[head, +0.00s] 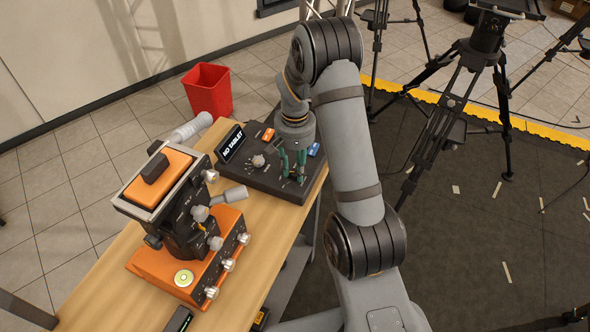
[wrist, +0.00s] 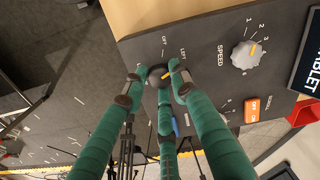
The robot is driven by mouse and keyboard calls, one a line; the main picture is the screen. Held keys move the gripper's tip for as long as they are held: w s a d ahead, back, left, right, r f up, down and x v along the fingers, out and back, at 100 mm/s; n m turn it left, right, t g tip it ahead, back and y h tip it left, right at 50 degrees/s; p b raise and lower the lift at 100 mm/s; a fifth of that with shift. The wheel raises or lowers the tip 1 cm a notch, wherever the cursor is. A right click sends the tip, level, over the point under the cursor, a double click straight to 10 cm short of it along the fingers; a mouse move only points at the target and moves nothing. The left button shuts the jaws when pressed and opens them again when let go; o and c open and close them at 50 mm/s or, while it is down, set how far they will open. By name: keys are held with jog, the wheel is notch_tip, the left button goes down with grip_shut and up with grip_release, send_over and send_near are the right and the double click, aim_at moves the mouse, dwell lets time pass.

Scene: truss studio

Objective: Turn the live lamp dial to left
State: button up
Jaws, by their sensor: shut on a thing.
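The live lamp dial (wrist: 158,77) is a small black knob with an orange pointer on the dark control panel (wrist: 205,80). In the wrist view the labels OFF and LEFT are printed above it. The orange pointer slants up and right, toward the LEFT side. My gripper (wrist: 158,76) has green fingers, which are closed around the knob from its sides, with a third finger below. In the head view my gripper (head: 293,172) reaches down onto the right part of the panel (head: 270,190), and the knob is hidden there.
A grey SPEED knob (wrist: 246,54) and an orange SIGNAL switch (wrist: 257,109) sit beside the dial. A blue switch (head: 314,149) is close to my gripper. The NO TABLET display (head: 230,143) stands behind. An orange camera-like device (head: 185,250) stands on the wooden table.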

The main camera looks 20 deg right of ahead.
aim_at(295, 172)
dwell(0.4)
jog(key=o, duration=1)
jog(key=shift+o, duration=0.7)
notch_tip(295, 172, up, 12)
notch_tip(295, 172, down, 12)
